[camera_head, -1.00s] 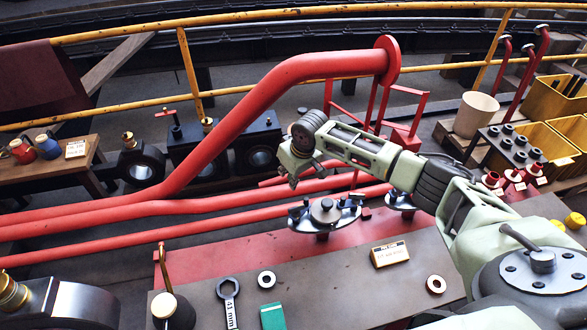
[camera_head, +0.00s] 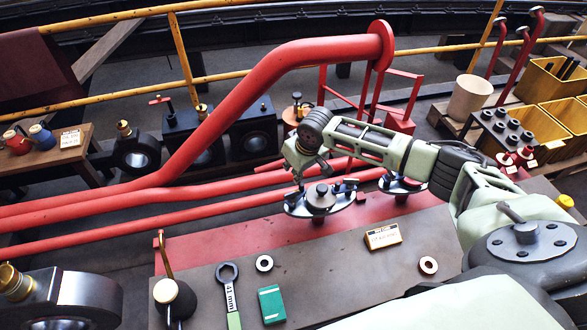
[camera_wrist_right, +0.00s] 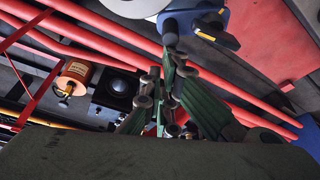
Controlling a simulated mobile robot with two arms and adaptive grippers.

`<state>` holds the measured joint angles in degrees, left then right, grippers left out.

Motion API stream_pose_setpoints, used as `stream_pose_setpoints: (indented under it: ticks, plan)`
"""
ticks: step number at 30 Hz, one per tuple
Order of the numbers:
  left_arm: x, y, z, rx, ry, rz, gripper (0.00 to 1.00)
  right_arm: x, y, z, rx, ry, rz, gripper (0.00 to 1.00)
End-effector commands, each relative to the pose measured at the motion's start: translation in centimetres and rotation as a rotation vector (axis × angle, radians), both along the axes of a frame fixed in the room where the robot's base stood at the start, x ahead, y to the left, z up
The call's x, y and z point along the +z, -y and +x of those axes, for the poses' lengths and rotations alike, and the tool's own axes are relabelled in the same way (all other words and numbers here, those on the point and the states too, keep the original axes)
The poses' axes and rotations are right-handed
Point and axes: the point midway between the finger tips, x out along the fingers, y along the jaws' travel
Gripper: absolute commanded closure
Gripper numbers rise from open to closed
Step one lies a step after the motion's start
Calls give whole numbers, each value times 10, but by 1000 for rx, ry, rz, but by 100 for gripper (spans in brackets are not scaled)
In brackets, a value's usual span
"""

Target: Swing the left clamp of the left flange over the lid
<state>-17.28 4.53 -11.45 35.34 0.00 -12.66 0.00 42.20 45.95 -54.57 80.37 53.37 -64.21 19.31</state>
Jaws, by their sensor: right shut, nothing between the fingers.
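The left flange (camera_head: 334,209) is a round grey disc on a short red stub at the red bench's back edge. A grey domed lid (camera_head: 320,197) sits on its middle. The left clamp (camera_head: 292,197) is a small dark piece at the disc's left rim, partly behind my gripper. My right gripper (camera_head: 301,180) is shut and empty, pointing down just above that clamp; contact is unclear. In the right wrist view my closed fingertips (camera_wrist_right: 170,42) are beside a dark blue clamp piece (camera_wrist_right: 212,28) near the pale disc (camera_wrist_right: 140,5). My left gripper is out of view.
A second flange (camera_head: 402,185) stands close to the right. A thick red pipe (camera_head: 240,100) rises behind my gripper, with lower red pipes (camera_head: 110,235) behind the bench. A spanner (camera_head: 228,290), green box (camera_head: 271,304), labelled block (camera_head: 383,236) and rings lie in front.

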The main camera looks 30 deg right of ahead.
Motion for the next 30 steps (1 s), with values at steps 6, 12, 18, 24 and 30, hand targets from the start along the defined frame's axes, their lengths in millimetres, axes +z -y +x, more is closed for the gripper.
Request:
stream_pose_setpoints:
  ticks: [6,12,18,24,30]
  plan:
    - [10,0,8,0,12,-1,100,2,2,-2,-36,-1,0,100]
    - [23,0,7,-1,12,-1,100,3,4,-4,-83,-2,0,100]
    - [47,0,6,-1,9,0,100,6,9,-10,-186,-5,2,100]
    - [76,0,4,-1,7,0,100,7,14,-17,-335,-4,1,100]
    - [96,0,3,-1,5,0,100,4,19,-25,-463,-4,1,100]
